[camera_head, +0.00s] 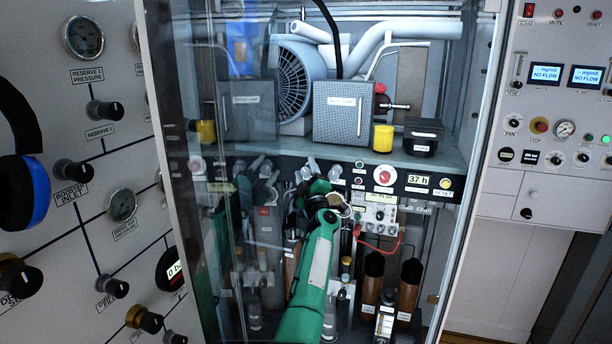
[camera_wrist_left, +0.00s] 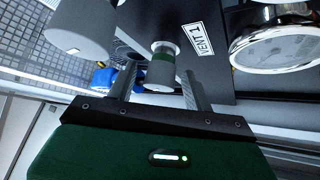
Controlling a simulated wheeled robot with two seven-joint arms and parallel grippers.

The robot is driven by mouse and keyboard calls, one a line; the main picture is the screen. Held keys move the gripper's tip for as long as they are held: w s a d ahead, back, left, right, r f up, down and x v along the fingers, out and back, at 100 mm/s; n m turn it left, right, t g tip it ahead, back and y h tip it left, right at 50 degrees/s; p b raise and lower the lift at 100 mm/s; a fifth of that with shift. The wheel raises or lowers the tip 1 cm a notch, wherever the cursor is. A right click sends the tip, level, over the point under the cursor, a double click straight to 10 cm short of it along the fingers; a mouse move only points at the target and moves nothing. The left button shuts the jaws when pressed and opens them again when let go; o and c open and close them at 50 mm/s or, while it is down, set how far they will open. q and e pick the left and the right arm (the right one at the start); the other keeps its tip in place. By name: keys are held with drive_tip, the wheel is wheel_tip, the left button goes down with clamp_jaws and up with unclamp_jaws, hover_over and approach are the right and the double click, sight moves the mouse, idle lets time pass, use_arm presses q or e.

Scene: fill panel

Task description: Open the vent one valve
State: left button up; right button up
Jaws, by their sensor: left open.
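In the left wrist view, the vent one valve is a small grey knob (camera_wrist_left: 161,74) with a green band, beside a "VENT 1" label (camera_wrist_left: 188,38) on a dark panel. My left gripper (camera_wrist_left: 157,82) is open, with one finger on each side of the knob. A gap shows on both sides, and I see no clear contact. In the head view, my left gripper (camera_head: 322,190) is inside the glass cabinet, at the end of my green arm. The valve cannot be made out there, and the fingertips are hard to see. My right gripper is not in view.
In the left wrist view, a round gauge (camera_wrist_left: 272,45) is to the right and a large grey cylinder (camera_wrist_left: 82,28) to the left, both close. In the head view, a shelf with a grey box (camera_head: 342,112) is above my gripper; brown cylinders (camera_head: 409,286) stand lower right.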

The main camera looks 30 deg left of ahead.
use_arm(q)
drive_tip(key=shift+a+r, duration=0.1)
drive_tip(key=shift+a, duration=0.05)
drive_tip(key=c, duration=1)
drive_tip(key=n+g+p, duration=0.2)
drive_tip(key=n+p, duration=0.1)
drive_tip(key=n, duration=0.1)
drive_tip(key=shift+w+r+g, duration=0.1)
drive_tip(key=shift+r+g, duration=0.15)
drive_tip(key=shift+g, duration=0.15)
drive_tip(key=n+p, duration=0.1)
drive_tip(key=p, duration=0.1)
drive_tip(key=n+g+h+p, duration=0.1)
drive_tip(key=p, duration=0.1)
drive_tip(key=shift+f+n+g, duration=0.15)
drive_tip(key=shift+n+g, duration=0.15)
drive_tip(key=shift+n, duration=0.1)
drive_tip(key=shift+f+n+g+h+p, duration=0.15)
drive_tip(key=shift+n+g+h+p, duration=0.15)
drive_tip(key=shift+g+p, duration=0.1)
